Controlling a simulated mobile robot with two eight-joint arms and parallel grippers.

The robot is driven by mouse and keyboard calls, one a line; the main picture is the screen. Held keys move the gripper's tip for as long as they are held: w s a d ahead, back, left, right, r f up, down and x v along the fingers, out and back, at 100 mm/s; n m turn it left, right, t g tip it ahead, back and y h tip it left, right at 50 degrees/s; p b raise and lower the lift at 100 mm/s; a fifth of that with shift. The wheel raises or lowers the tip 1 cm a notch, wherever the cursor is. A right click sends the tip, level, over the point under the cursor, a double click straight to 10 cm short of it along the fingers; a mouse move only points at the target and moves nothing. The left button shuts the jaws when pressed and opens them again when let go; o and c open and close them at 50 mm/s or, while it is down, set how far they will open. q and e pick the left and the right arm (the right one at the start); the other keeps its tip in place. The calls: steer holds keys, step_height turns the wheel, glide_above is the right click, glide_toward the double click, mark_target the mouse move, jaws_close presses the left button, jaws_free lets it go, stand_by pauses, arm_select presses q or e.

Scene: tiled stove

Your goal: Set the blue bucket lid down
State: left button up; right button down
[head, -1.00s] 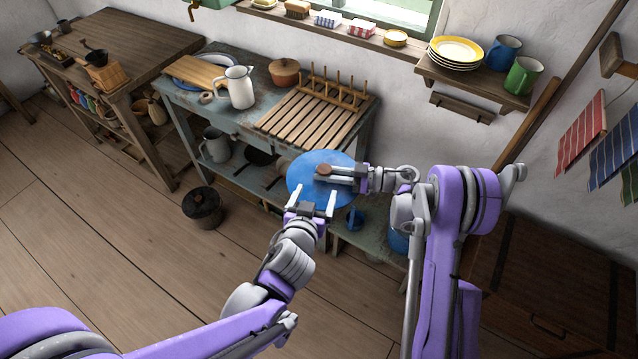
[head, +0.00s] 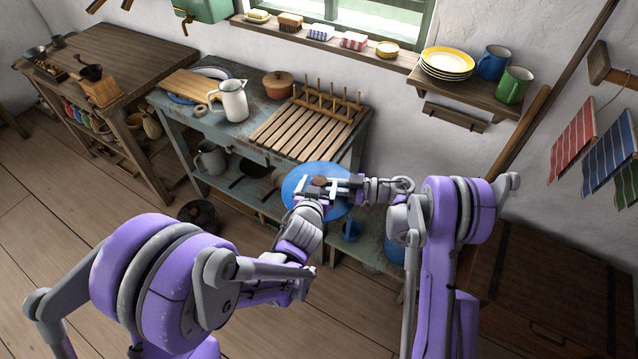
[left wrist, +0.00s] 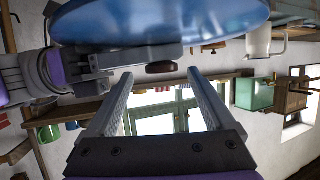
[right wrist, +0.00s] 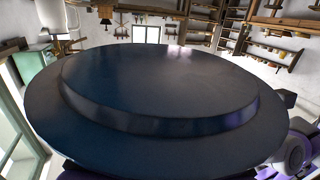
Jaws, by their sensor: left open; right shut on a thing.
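The blue bucket lid (head: 333,206) is a round disc with a brown knob (head: 320,181). It is in the air in front of the wash table. The lid fills most of the right wrist view (right wrist: 150,85). My left gripper (head: 305,187) is open and empty, close to the knob. In the left wrist view the lid (left wrist: 165,20) and its knob (left wrist: 160,67) show just beyond the open left fingers (left wrist: 160,85). The exact gap to the knob cannot be told.
The wash table (head: 262,85) carries a slatted rack (head: 300,130), a white jug (head: 233,100) and a brown pot (head: 278,84). A low bench (head: 372,256) with a small blue item (head: 352,231) lies below the lid. A blue bucket (head: 396,250) is partly hidden behind my right arm. A dark pot (head: 198,213) stands on the floor.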

arm_select(q)
jaws_close()
steer(key=shift+d, duration=0.1)
arm_select(e)
steer(key=c, duration=0.7)
jaws_free()
steer(key=shift+c, duration=0.2)
steer(key=shift+d, duration=0.1)
